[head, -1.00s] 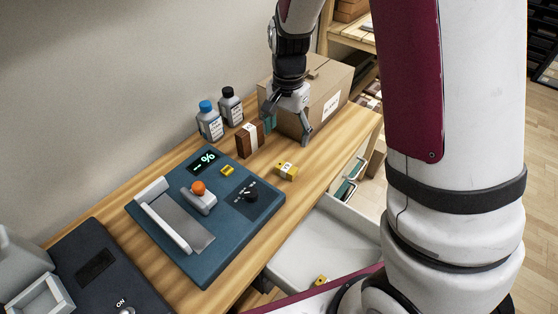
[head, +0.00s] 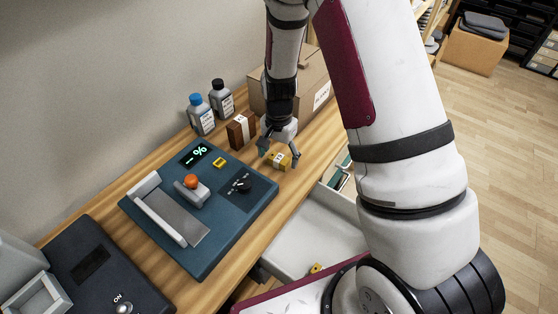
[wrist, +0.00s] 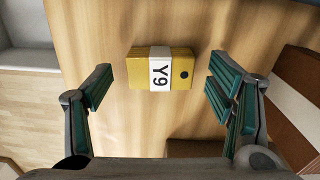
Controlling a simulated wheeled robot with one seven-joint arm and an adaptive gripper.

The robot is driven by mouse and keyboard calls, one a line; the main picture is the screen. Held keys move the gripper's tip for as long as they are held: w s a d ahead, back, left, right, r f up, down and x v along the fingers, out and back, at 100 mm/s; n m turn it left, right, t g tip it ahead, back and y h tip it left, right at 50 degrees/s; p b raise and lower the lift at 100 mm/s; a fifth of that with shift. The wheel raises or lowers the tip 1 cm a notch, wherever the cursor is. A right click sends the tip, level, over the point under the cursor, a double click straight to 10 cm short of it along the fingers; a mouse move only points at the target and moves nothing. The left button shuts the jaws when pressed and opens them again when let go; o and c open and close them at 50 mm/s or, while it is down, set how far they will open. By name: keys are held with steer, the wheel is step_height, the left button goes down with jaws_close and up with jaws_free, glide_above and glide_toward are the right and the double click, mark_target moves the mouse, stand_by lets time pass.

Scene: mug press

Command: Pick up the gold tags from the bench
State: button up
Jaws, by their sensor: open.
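The gold tags (head: 279,163) are a small banded stack lying on the wooden bench, right of the blue press. In the wrist view the stack (wrist: 142,72) shows a white band marked Y9 and a dark round hole at one end. My gripper (head: 279,157) is open just above the stack, its fingers on either side of it. In the wrist view the stack lies between and a little beyond the teal finger pads (wrist: 162,90), with a gap on both sides. Nothing is held.
Two bottles (head: 202,117) and a cardboard box (head: 316,84) are behind. The blue press (head: 232,222) carries a small yellow piece (head: 219,162). An open drawer (head: 300,240) holds another gold item (head: 316,268).

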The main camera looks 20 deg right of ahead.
steer(key=shift+f, duration=0.4)
steer(key=shift+c, duration=0.2)
steer(key=c, duration=1.2)
steer(key=shift+r, duration=0.1)
steer(key=shift+c, duration=0.2)
